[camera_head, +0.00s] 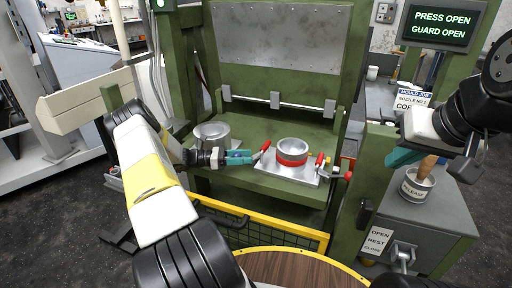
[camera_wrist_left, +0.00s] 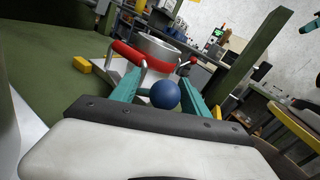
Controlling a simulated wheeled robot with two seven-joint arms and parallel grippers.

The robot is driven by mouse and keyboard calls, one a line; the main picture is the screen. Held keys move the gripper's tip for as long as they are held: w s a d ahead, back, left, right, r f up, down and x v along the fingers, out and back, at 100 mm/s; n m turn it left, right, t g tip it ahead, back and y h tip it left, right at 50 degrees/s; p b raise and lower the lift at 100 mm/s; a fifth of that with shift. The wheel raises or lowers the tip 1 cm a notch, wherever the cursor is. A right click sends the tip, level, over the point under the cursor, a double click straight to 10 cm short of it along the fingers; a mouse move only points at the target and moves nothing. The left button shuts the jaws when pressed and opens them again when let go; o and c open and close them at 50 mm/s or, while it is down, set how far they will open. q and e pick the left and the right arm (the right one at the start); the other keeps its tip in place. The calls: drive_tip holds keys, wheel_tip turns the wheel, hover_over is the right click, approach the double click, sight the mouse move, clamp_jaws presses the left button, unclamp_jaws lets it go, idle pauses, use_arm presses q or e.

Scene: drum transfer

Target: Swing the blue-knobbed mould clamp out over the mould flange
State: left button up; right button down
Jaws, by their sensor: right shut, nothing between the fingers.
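The blue knob (camera_wrist_left: 165,95) of the mould clamp sits between my left gripper's teal fingers (camera_wrist_left: 162,88) in the left wrist view. Whether both fingers press on it is unclear. In the head view my left gripper (camera_head: 241,157) is at the left edge of the mould flange (camera_head: 287,173), where the fingers mostly hide the knob. My right gripper (camera_head: 402,157) is shut and empty, well to the right, by the release pot.
Another red handle (camera_head: 320,159) and a red ball (camera_head: 348,175) are right of the mould. A yellow guard rail (camera_head: 270,226) runs in front. The release pot (camera_head: 416,187) stands on a grey cabinet.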

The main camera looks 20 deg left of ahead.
use_arm(q)
drive_tip(key=shift+a, duration=0.1)
drive_tip(key=shift+a, duration=0.15)
drive_tip(key=v, duration=0.7)
drive_tip(key=shift+s+a, duration=0.15)
drive_tip(key=shift+a, duration=0.05)
